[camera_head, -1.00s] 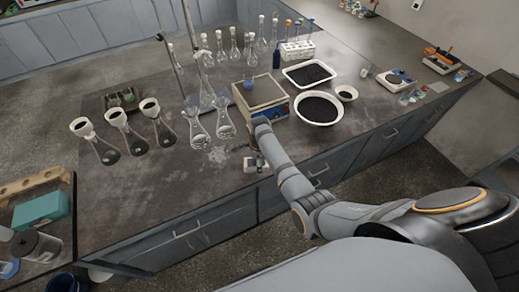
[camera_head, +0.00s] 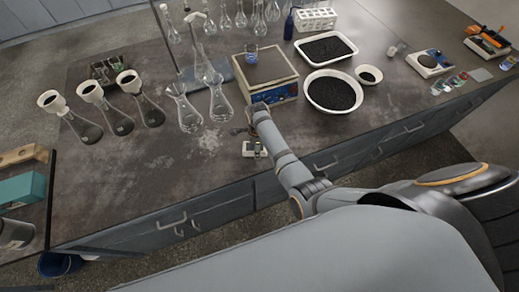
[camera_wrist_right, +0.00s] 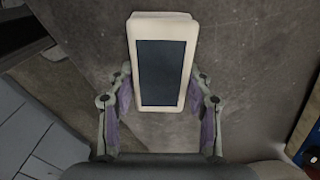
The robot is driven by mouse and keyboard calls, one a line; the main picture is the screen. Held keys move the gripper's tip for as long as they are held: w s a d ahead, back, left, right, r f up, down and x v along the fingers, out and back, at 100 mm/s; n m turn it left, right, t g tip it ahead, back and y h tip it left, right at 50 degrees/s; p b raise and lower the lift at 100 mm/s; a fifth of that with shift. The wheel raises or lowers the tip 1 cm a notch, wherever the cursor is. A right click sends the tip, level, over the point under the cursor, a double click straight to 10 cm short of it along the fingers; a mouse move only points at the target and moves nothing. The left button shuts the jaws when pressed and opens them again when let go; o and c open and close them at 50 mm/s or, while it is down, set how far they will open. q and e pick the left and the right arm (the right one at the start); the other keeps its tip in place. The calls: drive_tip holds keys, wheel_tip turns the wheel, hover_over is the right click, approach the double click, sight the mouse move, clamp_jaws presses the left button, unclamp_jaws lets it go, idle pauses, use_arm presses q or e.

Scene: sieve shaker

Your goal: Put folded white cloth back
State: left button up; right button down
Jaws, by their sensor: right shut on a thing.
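I see nothing that is clearly a folded white cloth. In the right wrist view, a pale, off-white block with a dark rectangular face (camera_wrist_right: 163,72) sits between the fingers of my right gripper (camera_wrist_right: 163,98). The right gripper is shut on it, with a finger at each long side. In the head view, my right forearm reaches over the bench's front part, and its gripper is largely hidden at its far end. A small white item (camera_head: 250,153) with a dark and yellowish part shows on the bench near there. My left gripper is not in view.
A balance (camera_head: 268,92) with a small beaker stands just beyond my right arm. Two flasks (camera_head: 190,117) stand left of it, with several funnel-topped flasks (camera_head: 120,121) farther left. A dish (camera_head: 345,108) and tray (camera_head: 350,51) of dark grains lie right. The bench's front left is clear.

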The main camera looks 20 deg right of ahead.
drive_tip(key=shift+s+d, duration=0.1)
drive_tip(key=shift+s, duration=0.15)
drive_tip(key=shift+s+r, duration=0.1)
drive_tip(key=shift+r, duration=0.05)
drive_tip(key=c, duration=1)
unclamp_jaws()
drive_tip(key=shift+a, duration=0.3)
drive_tip(key=o, duration=0.4)
drive_tip(key=shift+f, duration=0.2)
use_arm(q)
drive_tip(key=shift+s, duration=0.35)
use_arm(e)
drive_tip(key=shift+d, duration=0.1)
drive_tip(key=shift+r, duration=0.35)
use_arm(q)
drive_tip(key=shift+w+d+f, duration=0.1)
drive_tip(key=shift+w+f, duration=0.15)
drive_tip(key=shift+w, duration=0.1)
use_arm(e)
wheel_tip(320, 180, up, 12)
drive_tip(key=shift+f, duration=0.15)
